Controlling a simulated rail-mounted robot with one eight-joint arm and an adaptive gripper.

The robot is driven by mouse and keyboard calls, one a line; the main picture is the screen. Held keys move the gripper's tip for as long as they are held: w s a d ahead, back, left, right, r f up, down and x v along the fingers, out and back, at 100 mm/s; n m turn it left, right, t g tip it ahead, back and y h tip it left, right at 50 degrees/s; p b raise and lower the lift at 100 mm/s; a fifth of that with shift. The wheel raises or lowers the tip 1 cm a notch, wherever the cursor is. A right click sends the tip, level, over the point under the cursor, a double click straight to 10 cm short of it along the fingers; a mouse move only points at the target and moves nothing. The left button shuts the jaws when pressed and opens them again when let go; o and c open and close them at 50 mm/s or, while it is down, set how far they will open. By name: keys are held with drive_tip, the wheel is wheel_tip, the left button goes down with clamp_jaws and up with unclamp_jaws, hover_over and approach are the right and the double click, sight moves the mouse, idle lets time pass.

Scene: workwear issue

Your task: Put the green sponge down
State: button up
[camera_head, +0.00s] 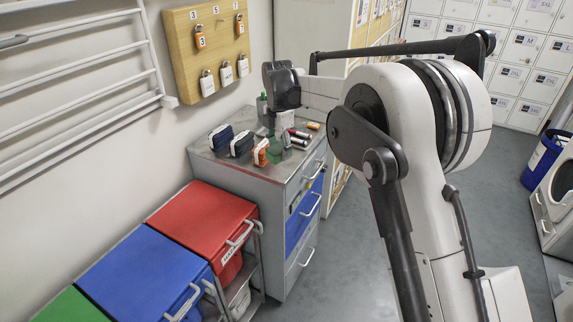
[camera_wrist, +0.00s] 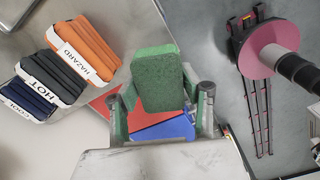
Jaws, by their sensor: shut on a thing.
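The green sponge (camera_wrist: 158,80) is a block between the two fingers of my gripper (camera_wrist: 162,108) in the wrist view. My gripper is shut on it. Its underside and any contact with a surface below are hidden, so I cannot tell its height. In the head view my gripper (camera_head: 272,128) points down over the top of a grey drawer cabinet (camera_head: 208,163), near its back right part. Small green patches show there, but the sponge's outline is not clear.
Blue, dark and orange labelled bundles (camera_head: 241,144) stand in a row on the cabinet, close left of my gripper. Dark and red cylinders (camera_head: 300,135) lie to its right. Red (camera_head: 205,215) and blue (camera_head: 140,275) lidded bins stand in front. A padlock board (camera_head: 210,45) hangs behind.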

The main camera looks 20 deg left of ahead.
drive_tip(key=s+a+r+n, duration=0.2)
drive_tip(key=a+r+n, duration=0.15)
drive_tip(key=a, duration=0.25)
drive_tip(key=p, duration=0.2)
hover_over(287, 165)
drive_tip(key=shift+n, duration=0.35)
wheel_tip(287, 165, down, 8)
drive_tip(key=shift+a+r, duration=0.1)
drive_tip(key=shift+r, duration=0.15)
drive_tip(key=shift+f, duration=2)
drive_tip(key=shift+f, duration=0.2)
drive_tip(key=o, duration=1.3)
drive_tip(key=shift+r, duration=0.15)
